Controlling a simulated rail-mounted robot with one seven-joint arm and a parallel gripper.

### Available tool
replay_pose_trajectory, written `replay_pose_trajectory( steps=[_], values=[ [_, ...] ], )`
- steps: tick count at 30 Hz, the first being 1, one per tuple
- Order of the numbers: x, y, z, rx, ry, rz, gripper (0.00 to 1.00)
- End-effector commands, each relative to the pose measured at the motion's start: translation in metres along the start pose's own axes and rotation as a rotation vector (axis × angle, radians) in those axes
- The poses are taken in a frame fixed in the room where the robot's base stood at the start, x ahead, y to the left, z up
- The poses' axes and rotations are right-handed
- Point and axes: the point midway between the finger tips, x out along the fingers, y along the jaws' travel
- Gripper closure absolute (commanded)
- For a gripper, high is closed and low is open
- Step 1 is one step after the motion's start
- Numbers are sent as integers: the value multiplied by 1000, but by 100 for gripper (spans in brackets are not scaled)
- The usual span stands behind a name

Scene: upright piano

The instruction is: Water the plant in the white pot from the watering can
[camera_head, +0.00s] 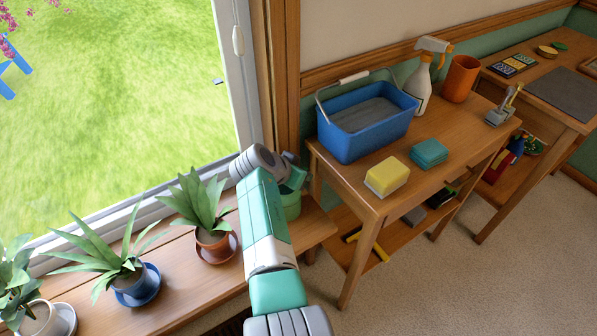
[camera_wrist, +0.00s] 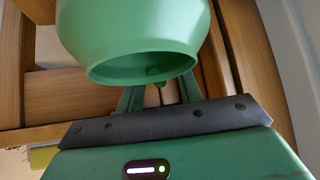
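The white pot (camera_head: 40,320) with a leafy plant (camera_head: 14,280) stands on a white saucer at the sill's near left end, partly cut off by the picture edge. The green watering can (camera_head: 291,206) is at the sill's right end, partly hidden behind my arm. It fills the top of the wrist view (camera_wrist: 135,30), its round rim towards my gripper (camera_wrist: 160,92). My two fingers are apart at the can, with a small green part of it between them. Their tips are hidden behind the can, and I see no clear contact.
A plant in a terracotta pot (camera_head: 212,245) and one in a blue pot (camera_head: 130,282) stand along the sill (camera_head: 180,295) beside the window. The side table at right holds a blue bucket (camera_head: 365,140), yellow sponge (camera_head: 386,177), teal cloths (camera_head: 429,153) and spray bottle (camera_head: 423,85).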

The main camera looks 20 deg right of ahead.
Motion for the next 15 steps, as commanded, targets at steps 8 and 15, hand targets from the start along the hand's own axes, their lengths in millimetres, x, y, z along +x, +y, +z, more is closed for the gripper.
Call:
replay_pose_trajectory(
  steps=[8, 15],
  values=[
    [-26, 0, -4, -1, 1, -1, 64],
    [-67, -4, -4, 0, 1, -2, 64]
  ],
)
